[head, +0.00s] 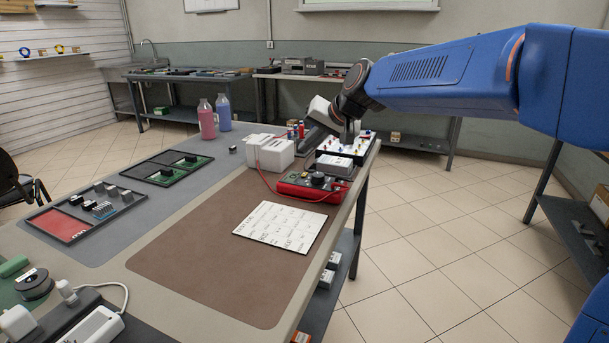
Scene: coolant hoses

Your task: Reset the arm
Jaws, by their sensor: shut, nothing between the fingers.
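My blue arm (440,75) reaches in from the right of the head view and is raised over the far right end of the workbench. Its dark wrist bends down to my gripper (347,140), which is small in this view and partly merges with the things behind it. The gripper appears shut and empty. It shows in front of a lit board (360,146) with several small coloured parts, above a white box (334,165). I cannot tell the exact gap between them.
On the bench (135,262) stand a red meter (300,190), a white device (271,153), a printed sheet (279,226), a tray of parts (62,226), and pink (207,122) and blue (223,110) bottles. The brown mat (200,250) is mostly clear. Open tiled floor lies to the right.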

